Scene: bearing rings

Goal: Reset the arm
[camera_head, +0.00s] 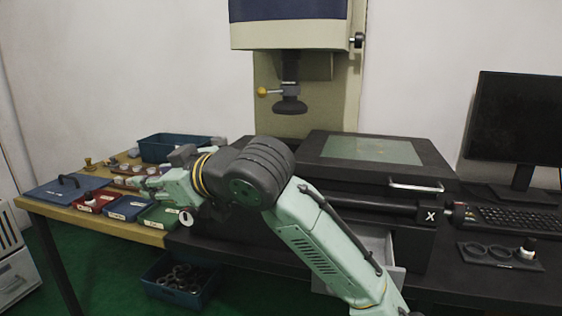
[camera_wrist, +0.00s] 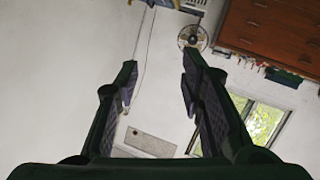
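My arm (camera_head: 322,240) rises from the bottom right of the head view, bends at a dark joint and reaches left over the table's edge. Its far end is small and partly hidden there, close to the coloured bins in the picture. In the wrist view, the two dark fingers of my gripper (camera_wrist: 157,72) stand wide apart with nothing between them. Beyond them are a pale wall, a fan (camera_wrist: 193,36), a window and a wooden cabinet.
A red bin (camera_head: 95,201), a blue bin (camera_head: 127,207) and a green bin (camera_head: 158,216) line the wooden table's front. A measuring machine (camera_head: 290,104) stands behind my arm. A monitor (camera_head: 512,130), keyboard and ring holder (camera_head: 500,257) are at right. A blue crate (camera_head: 180,282) sits below.

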